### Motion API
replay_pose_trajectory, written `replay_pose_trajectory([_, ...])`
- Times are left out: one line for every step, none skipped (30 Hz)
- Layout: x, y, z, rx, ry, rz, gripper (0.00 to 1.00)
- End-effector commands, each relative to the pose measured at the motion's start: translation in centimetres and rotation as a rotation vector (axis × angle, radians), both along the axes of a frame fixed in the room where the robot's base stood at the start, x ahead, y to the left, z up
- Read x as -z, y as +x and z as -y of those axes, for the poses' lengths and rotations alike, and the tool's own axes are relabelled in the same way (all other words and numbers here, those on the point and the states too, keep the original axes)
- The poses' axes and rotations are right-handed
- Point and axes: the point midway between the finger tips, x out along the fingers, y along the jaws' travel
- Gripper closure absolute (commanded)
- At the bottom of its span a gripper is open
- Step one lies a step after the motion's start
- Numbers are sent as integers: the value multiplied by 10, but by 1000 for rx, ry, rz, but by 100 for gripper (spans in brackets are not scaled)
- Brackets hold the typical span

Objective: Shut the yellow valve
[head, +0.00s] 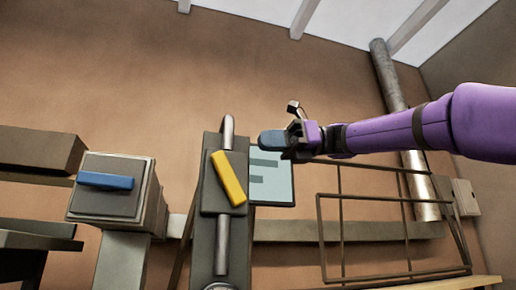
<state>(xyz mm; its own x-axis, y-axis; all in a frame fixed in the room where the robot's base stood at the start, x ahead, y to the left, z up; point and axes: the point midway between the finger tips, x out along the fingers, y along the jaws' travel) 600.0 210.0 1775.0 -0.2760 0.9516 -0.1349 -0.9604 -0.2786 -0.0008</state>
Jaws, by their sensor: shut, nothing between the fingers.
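The yellow valve handle (229,178) is a flat bar on a dark upright panel (209,165) with a grey pipe running vertically through it. The bar is tilted, its top to the left and its lower end to the right. My gripper (266,140) is at the end of my purple arm, above and to the right of the handle, apart from it in the picture. Its fingers are shut and empty. How far it stands from the panel in depth I cannot tell.
A grey box with a blue handle (105,181) stands on a post at the left. A pale panel (271,176) is behind my gripper. A wire frame rack (390,234) stands at the right, below my arm. Dark shelves (38,152) are at the far left.

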Motion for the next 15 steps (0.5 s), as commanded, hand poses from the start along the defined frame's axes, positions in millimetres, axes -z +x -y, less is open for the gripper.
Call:
replay_pose_trajectory([-3,4,7,5,0,1,100])
replay_pose_trajectory([-6,5,11,5,0,2,100])
replay_pose_trajectory([-9,6,17,4,-1,2,100])
replay_pose_trajectory([-11,8,21,5,-1,1,100])
replay_pose_trajectory([-13,10,26,5,0,0,100])
replay_pose_trajectory([-16,11,31,4,0,1,100])
replay_pose_trajectory([-19,12,35,6,1,2,100])
replay_pose_trajectory([-21,13,39,5,0,2,100])
replay_pose_trajectory([-23,14,44,4,-1,1,100])
replay_pose_trajectory([-25,15,47,5,0,1,100])
replay_pose_trajectory([-27,16,49,5,0,1,100])
replay_pose_trajectory([-28,17,52,3,0,0,100])
replay_pose_trajectory([-29,17,54,2,0,-1,100])
replay_pose_trajectory([-30,18,55,2,0,-1,100])
replay_pose_trajectory([-31,18,57,2,0,-1,100])
